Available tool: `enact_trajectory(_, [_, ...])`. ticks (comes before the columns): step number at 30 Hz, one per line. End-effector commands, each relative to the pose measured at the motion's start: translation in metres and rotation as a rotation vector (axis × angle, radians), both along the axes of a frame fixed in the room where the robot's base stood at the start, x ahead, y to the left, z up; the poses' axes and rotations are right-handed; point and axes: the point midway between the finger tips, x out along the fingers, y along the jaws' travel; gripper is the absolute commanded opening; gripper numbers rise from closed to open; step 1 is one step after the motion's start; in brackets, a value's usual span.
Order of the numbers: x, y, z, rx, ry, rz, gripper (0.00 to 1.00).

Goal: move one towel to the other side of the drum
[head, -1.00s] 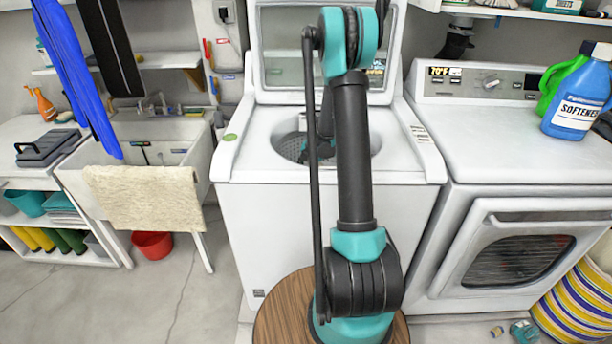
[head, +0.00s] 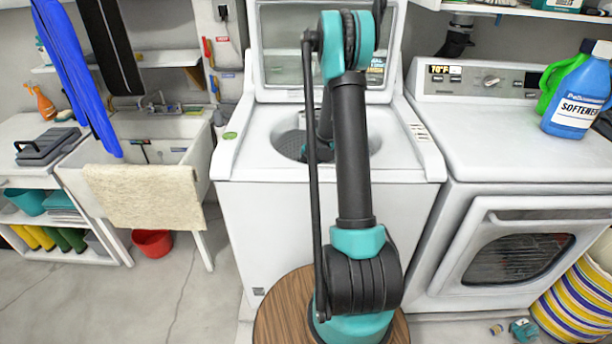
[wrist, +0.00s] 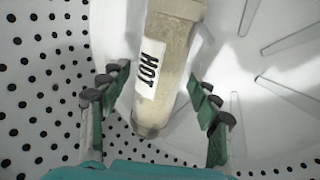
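The washer drum (head: 290,146) is open at the top, and my arm reaches down into it. My gripper (wrist: 160,98) is inside the drum, with its fingers apart. In the wrist view, a long cream-coloured object (wrist: 172,65) with a white label reading HOT lies between and beyond the fingers. I cannot tell whether it is a towel or whether the fingers touch it. In the head view, my arm and the drum's rim mostly hide the gripper and the drum's contents.
The washer's raised lid (head: 285,68) stands behind my arm. A dryer (head: 510,145) with a softener bottle (head: 577,100) is at right. A sink (head: 185,155) with a cream cloth (head: 145,196) over its front is at left. Perforated drum wall (wrist: 40,80) surrounds my gripper.

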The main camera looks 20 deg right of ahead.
Motion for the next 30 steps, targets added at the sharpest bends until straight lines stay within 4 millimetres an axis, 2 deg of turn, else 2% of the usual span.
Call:
enact_trajectory(10, [0.000, 0.000, 0.001, 0.000, 0.000, 0.000, 0.71])
enact_trajectory(14, [0.000, 0.000, 0.008, 0.000, 0.000, 0.000, 0.71])
enact_trajectory(20, [-0.006, -0.004, 0.036, 0.001, 0.000, -0.002, 0.71])
enact_trajectory(30, [-0.022, -0.012, 0.095, 0.000, 0.000, 0.000, 0.71])
